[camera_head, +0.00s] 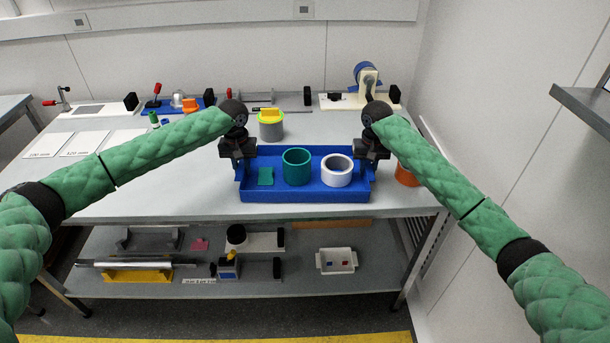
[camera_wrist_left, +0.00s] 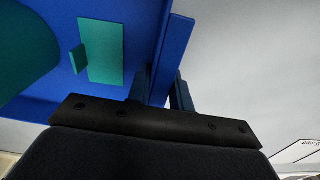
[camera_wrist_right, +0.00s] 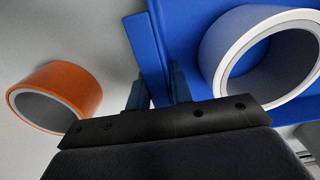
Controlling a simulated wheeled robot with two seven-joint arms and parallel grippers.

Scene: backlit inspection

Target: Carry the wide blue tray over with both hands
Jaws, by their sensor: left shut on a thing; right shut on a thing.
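The wide blue tray (camera_head: 305,196) is near the front edge of the table, in the middle of the head view. It holds a green ring (camera_head: 297,166), a white ring (camera_head: 337,171) and a small green block (camera_head: 265,176). My left gripper (camera_head: 239,172) is shut on the tray's left end wall, which also shows between the fingers in the left wrist view (camera_wrist_left: 172,60). My right gripper (camera_head: 372,172) is shut on the right end wall, seen in the right wrist view (camera_wrist_right: 158,45). Whether the tray touches the table cannot be told.
An orange ring (camera_head: 406,174) stands just right of the tray. A grey cylinder with a yellow top (camera_head: 270,126) stands behind it. Fixtures line the table's back, including a blue tape dispenser (camera_head: 367,78). White cards (camera_head: 92,143) lie at left. The table is clear left of the tray.

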